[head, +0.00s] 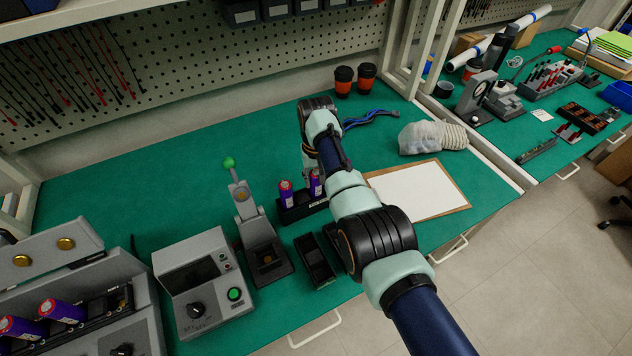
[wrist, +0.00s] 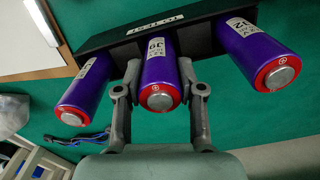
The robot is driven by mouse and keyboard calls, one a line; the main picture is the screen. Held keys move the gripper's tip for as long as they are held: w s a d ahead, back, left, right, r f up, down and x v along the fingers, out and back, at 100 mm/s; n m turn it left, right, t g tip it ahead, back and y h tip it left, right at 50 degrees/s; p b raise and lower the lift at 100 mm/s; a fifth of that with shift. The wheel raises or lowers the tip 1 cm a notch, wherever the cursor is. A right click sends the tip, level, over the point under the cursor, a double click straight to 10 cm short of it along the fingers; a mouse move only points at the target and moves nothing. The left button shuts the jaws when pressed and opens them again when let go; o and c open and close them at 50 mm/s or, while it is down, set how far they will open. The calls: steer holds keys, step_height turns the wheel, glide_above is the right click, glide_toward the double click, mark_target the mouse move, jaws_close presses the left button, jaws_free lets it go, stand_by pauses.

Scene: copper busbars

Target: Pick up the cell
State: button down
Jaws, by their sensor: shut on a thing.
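Three purple cells with red ends and metal caps show in the wrist view: left (wrist: 82,92), middle (wrist: 160,80) and right (wrist: 262,50). They sit along a black holder (wrist: 110,38) with a white label. My gripper (wrist: 159,66) is shut on the middle cell, one finger on each side of it. I cannot tell whether this cell is raised in its slot. In the head view two cells show, left (head: 286,192) and right (head: 316,183), at the holder (head: 292,214). My arm hides the third cell and the gripper there.
A lever fixture (head: 243,205), a grey tester (head: 203,280) and an empty black tray (head: 316,262) stand near the holder. Further cells (head: 62,310) sit in a machine at left.

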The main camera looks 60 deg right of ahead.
step_height(320, 180, up, 20)
steer(key=p, duration=0.5)
steer(key=shift+p, duration=0.4)
